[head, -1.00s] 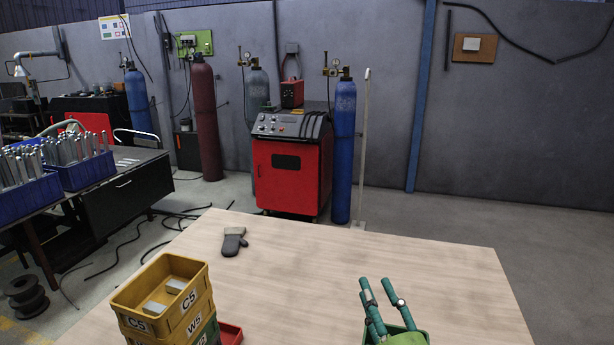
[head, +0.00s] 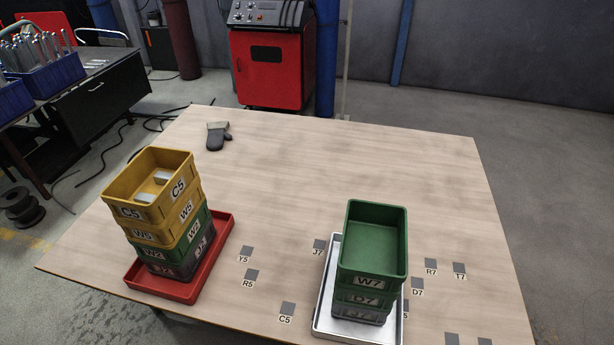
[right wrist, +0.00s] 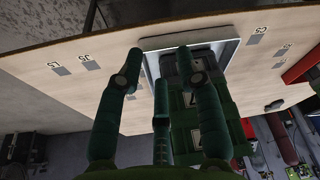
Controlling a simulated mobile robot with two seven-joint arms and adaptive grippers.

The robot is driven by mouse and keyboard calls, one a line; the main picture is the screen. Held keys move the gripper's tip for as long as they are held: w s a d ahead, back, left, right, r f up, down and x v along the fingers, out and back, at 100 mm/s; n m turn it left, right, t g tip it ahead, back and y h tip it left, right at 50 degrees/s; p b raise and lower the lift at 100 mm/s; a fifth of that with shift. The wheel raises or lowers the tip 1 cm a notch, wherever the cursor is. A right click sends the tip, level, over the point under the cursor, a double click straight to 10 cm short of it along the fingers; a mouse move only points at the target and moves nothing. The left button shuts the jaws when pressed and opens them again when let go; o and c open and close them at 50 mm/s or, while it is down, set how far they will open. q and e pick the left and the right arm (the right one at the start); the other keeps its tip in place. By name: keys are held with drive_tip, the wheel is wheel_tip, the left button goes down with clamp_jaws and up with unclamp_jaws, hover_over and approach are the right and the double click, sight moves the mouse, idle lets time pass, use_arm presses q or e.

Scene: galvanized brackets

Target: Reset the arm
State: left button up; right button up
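My right gripper (right wrist: 155,75) has green jointed fingers, spread apart with nothing between them, in the right wrist view. It is outside the head view. Beyond its fingers, a stack of green bins stands on a silver tray (right wrist: 150,66). In the head view this stack has an empty green bin labelled W7 (head: 373,249) on top, with D7 (head: 364,300) below, on the silver tray (head: 325,310). My left gripper shows in neither current view.
A yellow bin labelled C5 (head: 134,206), holding small pale pieces, tops a stack on a red tray (head: 165,289) at left. A grey glove (head: 217,136) lies near the back edge. Labelled dark squares mark the front.

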drive_tip(key=s+f+g+b, duration=0.1)
drive_tip(key=s+f+b, duration=0.15)
drive_tip(key=f, duration=1.15)
drive_tip(key=s+f+b, duration=0.2)
drive_tip(key=f+b, duration=0.1)
drive_tip(key=f, duration=1.1)
drive_tip(key=s+d+f+g+b, duration=0.1)
drive_tip(key=s+d+f+b, duration=0.1)
drive_tip(key=s+f, duration=1)
drive_tip(key=shift+s+d+f+b, duration=0.35)
drive_tip(key=shift+f+b, duration=0.2)
drive_tip(key=shift+f, duration=0.2)
